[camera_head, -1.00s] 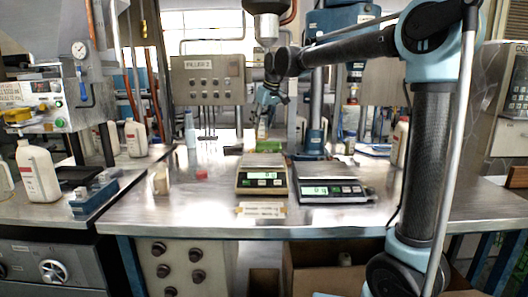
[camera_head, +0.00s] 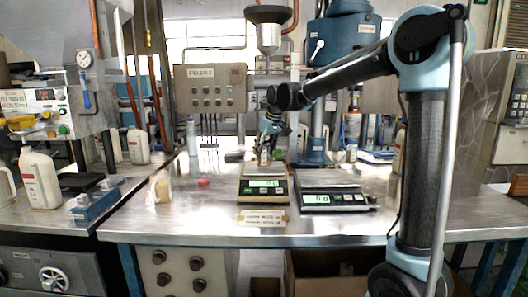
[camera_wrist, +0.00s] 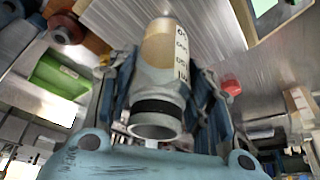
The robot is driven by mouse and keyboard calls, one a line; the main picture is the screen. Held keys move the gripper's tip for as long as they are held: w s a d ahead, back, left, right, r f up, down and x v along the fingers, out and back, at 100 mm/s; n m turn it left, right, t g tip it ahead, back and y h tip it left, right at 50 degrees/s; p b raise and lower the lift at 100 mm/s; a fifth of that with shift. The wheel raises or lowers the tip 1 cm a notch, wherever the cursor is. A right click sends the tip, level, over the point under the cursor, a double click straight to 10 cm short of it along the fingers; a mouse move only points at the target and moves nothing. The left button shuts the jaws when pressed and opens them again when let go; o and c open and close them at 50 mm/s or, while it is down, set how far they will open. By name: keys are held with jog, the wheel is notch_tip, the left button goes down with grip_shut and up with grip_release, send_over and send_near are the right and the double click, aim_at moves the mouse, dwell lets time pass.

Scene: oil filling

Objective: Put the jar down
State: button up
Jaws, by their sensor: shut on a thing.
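A small jar with a tan and white lettered label (camera_wrist: 166,62) is held between the fingers of my gripper (camera_wrist: 160,95) in the wrist view. In the head view my gripper (camera_head: 268,142) points down with the jar (camera_head: 265,157) under it, just above or behind the left scale (camera_head: 263,188). I cannot tell whether the jar's base touches anything. The fingers cover the jar's sides.
A second scale (camera_head: 335,198) stands to the right. A red object (camera_head: 204,183), a tan block (camera_head: 160,188) and a paper label (camera_head: 263,217) lie on the steel table (camera_head: 190,222). A funnel (camera_head: 268,28) hangs above. The front table is mostly clear.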

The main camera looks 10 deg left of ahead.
jog(key=o, duration=1.1)
jog(key=v, duration=1.2)
jog(key=shift+d, duration=0.1)
